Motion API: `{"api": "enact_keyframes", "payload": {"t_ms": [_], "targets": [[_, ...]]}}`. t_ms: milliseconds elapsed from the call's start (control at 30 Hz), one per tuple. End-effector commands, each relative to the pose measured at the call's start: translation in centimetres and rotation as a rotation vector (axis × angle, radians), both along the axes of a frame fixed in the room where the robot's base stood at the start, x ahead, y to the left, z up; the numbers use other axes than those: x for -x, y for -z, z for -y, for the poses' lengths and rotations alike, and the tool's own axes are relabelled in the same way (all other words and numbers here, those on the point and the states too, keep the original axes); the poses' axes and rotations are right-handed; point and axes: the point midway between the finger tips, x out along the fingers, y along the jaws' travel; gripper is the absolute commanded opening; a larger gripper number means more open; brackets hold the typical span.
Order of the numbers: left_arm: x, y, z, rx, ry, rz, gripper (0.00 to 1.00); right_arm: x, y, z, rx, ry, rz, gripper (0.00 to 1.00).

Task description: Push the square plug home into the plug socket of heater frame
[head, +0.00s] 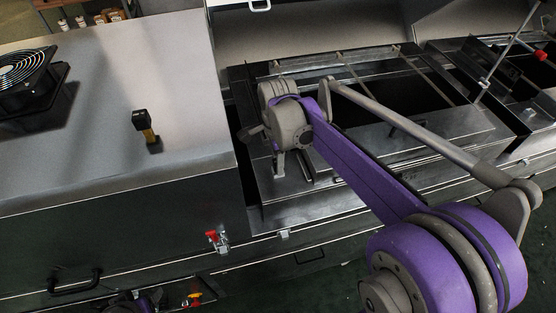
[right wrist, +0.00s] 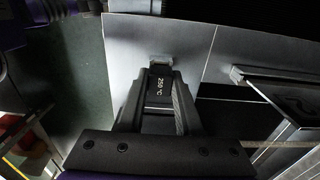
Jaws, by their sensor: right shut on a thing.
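My right gripper (head: 290,167) is low over the near left part of the heater frame (head: 275,203), a dark metal frame with open bays. A small grey fitting (right wrist: 160,59), which looks like the plug socket, lies straight beyond the plug's far end. I cannot tell whether the plug touches it or is partly in it. In the head view the plug is hidden by the gripper.
A grey housing top (head: 130,100) fills the left, with a black fan (head: 28,82) and a black-headed tool with a yellow grip (head: 145,127) on it. A red latch (head: 216,239) is on the front. A thin rod (head: 505,55) rises at the right.

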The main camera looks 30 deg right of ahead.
Motion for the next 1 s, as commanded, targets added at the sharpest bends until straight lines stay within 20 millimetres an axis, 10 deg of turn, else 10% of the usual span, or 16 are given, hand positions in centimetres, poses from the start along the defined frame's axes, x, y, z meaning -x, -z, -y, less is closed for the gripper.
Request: {"api": "enact_keyframes", "payload": {"t_ms": [167, 200, 400, 767, 1000], "targets": [[0.1, 0.4, 0.0, 0.000, 0.000, -0.002, 0.70, 0.0, 0.5, 0.0, 0.000, 0.000, 0.000, 0.00], [0.1, 0.4, 0.0, 0.000, 0.000, -0.002, 0.70, 0.0, 0.5, 0.0, 0.000, 0.000, 0.000, 0.36], [0.1, 0.3, 0.0, 0.000, 0.000, -0.002, 0.70, 0.0, 0.5, 0.0, 0.000, 0.000, 0.000, 0.69], [0.1, 0.3, 0.0, 0.000, 0.000, -0.002, 0.70, 0.0, -0.1, 0.0, 0.000, 0.000, 0.000, 0.69], [0.0, -0.1, 0.0, 0.000, 0.000, 0.001, 0.70, 0.0, -4.3, 0.0, 0.000, 0.000, 0.001, 0.69]]}}
